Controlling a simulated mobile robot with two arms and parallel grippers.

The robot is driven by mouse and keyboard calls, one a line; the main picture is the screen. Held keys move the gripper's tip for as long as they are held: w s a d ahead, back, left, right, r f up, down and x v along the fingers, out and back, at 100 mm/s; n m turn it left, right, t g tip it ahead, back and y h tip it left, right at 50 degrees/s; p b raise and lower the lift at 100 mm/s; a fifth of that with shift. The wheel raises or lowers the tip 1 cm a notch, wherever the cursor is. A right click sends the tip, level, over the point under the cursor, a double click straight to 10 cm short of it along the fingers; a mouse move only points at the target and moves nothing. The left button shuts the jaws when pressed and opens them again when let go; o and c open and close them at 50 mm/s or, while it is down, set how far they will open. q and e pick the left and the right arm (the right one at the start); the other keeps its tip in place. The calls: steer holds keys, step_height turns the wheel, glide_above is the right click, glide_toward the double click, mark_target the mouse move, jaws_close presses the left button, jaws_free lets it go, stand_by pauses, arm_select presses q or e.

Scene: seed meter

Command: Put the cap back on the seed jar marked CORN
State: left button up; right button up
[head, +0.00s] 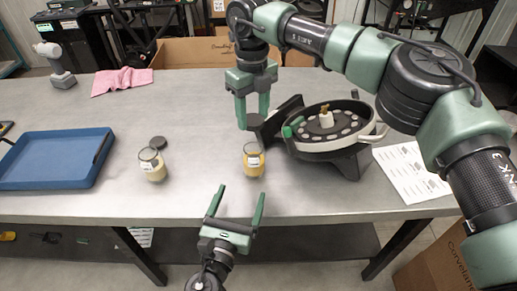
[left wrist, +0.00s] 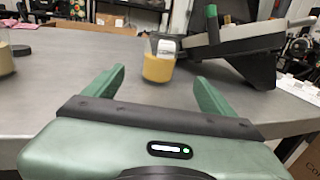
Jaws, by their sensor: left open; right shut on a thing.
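Two glass jars with yellowish contents and white labels stand upright on the grey table: the left jar (head: 152,168) and the right jar (head: 253,163). The label text is too small to read, so I cannot tell which is CORN. The right jar also shows in the left wrist view (left wrist: 158,68), beyond my fingers. My right gripper (head: 254,118) is shut on a dark round cap (head: 256,122), held above and behind the right jar. A second dark cap (head: 158,142) lies behind the left jar. My left gripper (head: 240,192) is open and empty at the front edge, short of the right jar.
The black seed meter (head: 325,150) with its seed disc stands right of the right jar, close by. A blue tray (head: 60,183) lies at left, a pink cloth (head: 122,80) and drill (head: 56,62) behind. Printed paper (head: 408,172) lies at right. The table between the jars is clear.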

mark_target(251, 168)
arm_select(q)
steer(key=shift+w+d+f, duration=0.1)
steer(key=shift+w, duration=0.2)
steer(key=shift+s+r, duration=0.3)
steer(key=shift+s, duration=0.2)
steer(key=x, duration=1.2)
steer(key=shift+w+f, duration=0.15)
jaws_close()
